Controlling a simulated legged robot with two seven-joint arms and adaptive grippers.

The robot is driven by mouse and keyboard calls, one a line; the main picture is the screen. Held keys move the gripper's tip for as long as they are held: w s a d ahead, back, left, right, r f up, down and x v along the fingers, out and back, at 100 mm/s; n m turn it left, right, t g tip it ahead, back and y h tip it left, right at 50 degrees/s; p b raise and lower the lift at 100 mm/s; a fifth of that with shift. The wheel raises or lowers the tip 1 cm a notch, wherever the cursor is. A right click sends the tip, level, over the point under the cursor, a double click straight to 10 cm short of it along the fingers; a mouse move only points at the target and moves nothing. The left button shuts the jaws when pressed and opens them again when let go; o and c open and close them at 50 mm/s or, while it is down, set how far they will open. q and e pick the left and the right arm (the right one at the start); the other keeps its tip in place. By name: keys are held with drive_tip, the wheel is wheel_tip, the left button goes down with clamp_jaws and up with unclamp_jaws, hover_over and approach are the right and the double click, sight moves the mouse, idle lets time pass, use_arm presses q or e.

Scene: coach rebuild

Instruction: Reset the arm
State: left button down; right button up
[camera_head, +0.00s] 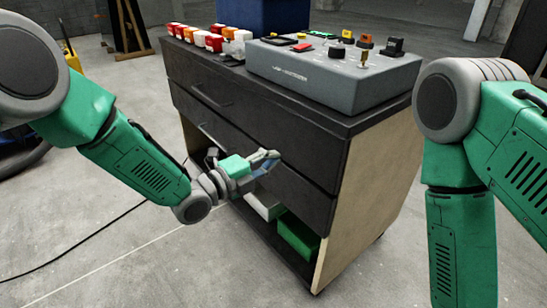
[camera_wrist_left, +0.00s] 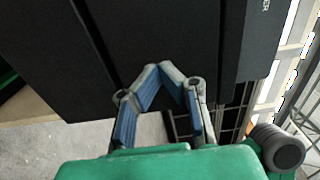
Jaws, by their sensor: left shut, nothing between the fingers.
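My left gripper (camera_head: 268,159) is in front of the dark drawer fronts of the cabinet (camera_head: 350,170) in the head view. Its fingers meet at the tips and hold nothing. In the left wrist view the blue-padded fingertips (camera_wrist_left: 160,70) come together in front of a dark panel (camera_wrist_left: 150,30). I cannot tell whether they touch it. My right arm (camera_head: 462,200) hangs down at the right of the head view, and its gripper is out of the picture.
A grey control box (camera_head: 330,85) with knobs and switches stands on the cabinet top, beside several red, orange and white blocks (camera_head: 213,42). A green box (camera_head: 298,235) sits on the open lower shelf. A black cable (camera_head: 75,240) crosses the floor at left.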

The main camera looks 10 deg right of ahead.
use_arm(q)
drive_tip(key=s+a+f+n+g+y+p, duration=0.1)
drive_tip(key=s+a+f+n+y+p, duration=0.25)
drive_tip(key=s+a+f+n, duration=0.35)
drive_tip(key=s+a+f+n+g+y+p, duration=0.25)
drive_tip(key=s+a+f+n+y, duration=0.25)
drive_tip(key=s+a+n, duration=0.4)
drive_tip(key=s+a+f+n+g+y+p, duration=0.1)
drive_tip(key=s+a+n+g+y+p, duration=0.1)
drive_tip(key=s+a+n, duration=0.4)
drive_tip(key=s+a+f+n+g+y+p, duration=0.1)
drive_tip(key=s+a+n+g+y, duration=0.3)
drive_tip(key=s+a, duration=0.5)
drive_tip(key=s+n+p, duration=0.1)
drive_tip(key=s+n, duration=0.1)
drive_tip(key=s, duration=0.6)
drive_tip(key=shift+a+f+n+y+p, duration=0.15)
drive_tip(key=shift+a+n+y+p, duration=0.15)
drive_tip(key=shift+y+p, duration=0.1)
use_arm(e)
wheel_tip(320, 180, up, 11)
drive_tip(key=d, duration=0.1)
drive_tip(key=shift+w+f, duration=0.15)
